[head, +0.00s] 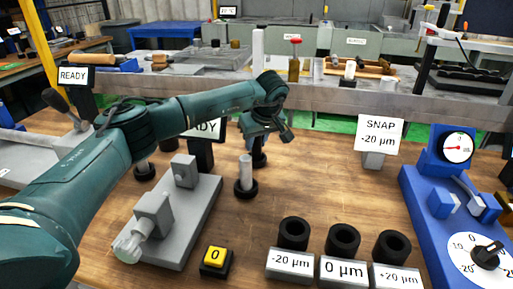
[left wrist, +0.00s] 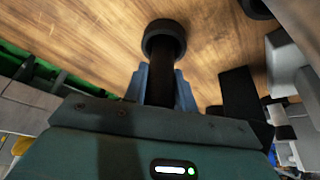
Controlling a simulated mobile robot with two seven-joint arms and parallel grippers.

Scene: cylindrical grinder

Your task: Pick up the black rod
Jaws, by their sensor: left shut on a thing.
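The black rod (left wrist: 163,78) shows in the left wrist view between the two blue-grey fingers of my left gripper (left wrist: 161,88). The gripper is shut on it. The rod's far end meets a round black base (left wrist: 163,38) over the wooden table; I cannot tell whether it is seated in it or lifted. In the head view my left gripper (head: 266,128) points down at mid-table, and a short dark part of the rod (head: 259,145) shows under it, above the black base (head: 259,160). The gripper hides the rod's upper part. My right gripper is not in view.
A light grey rod (head: 246,170) stands in a black base just in front. A grey fixture (head: 195,215) lies left, with a READY sign behind. Three black rings on labelled blocks (head: 343,268) line the front. A blue gauge stand (head: 440,205) is right. Table right of the gripper is clear.

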